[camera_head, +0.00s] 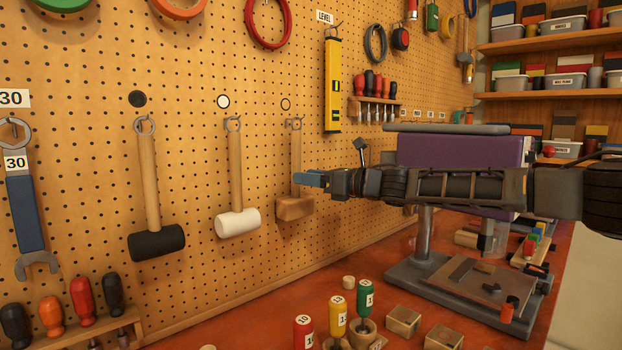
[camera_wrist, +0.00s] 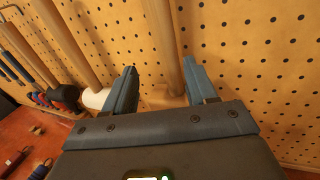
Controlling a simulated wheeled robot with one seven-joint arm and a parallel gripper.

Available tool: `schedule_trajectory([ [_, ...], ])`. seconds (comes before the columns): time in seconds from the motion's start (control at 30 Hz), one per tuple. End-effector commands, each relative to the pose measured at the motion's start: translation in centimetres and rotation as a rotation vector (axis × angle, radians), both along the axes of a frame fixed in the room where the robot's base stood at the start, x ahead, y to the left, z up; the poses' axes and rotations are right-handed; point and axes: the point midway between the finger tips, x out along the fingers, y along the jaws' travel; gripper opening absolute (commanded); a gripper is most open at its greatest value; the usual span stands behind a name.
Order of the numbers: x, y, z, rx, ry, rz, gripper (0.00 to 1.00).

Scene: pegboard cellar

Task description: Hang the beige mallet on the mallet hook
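The beige mallet (camera_head: 294,209) is upright against the pegboard, head down, with its handle top at the mallet hook (camera_head: 294,123) under a beige disc (camera_head: 286,104). Its ring appears to be on the hook, though this is small to see. My gripper (camera_head: 308,180) is at the lower handle, just above the head. In the wrist view, my gripper's blue fingers (camera_wrist: 160,88) stand apart on either side of the handle (camera_wrist: 164,40). The handle is nearer the right finger, with a gap to the left one. The mallet head (camera_wrist: 163,97) is partly hidden behind the gripper.
A white mallet (camera_head: 238,222) and a black mallet (camera_head: 157,242) hang to the left on their own hooks. A yellow level (camera_head: 333,85) hangs to the upper right. A drill-press-like machine (camera_head: 470,285) and several numbered screwdrivers stand on the red bench (camera_head: 240,325).

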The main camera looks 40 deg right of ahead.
Motion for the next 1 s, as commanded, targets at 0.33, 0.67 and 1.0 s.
schedule_trajectory([
  [0.33,-0.8,-0.4,-0.2,0.001,0.002,-0.002,0.57],
  [0.67,-5.5,-2.4,-0.4,-0.001,0.000,-0.002,0.57],
  [1.0,-7.2,-3.0,-0.2,0.000,0.000,0.000,0.57],
])
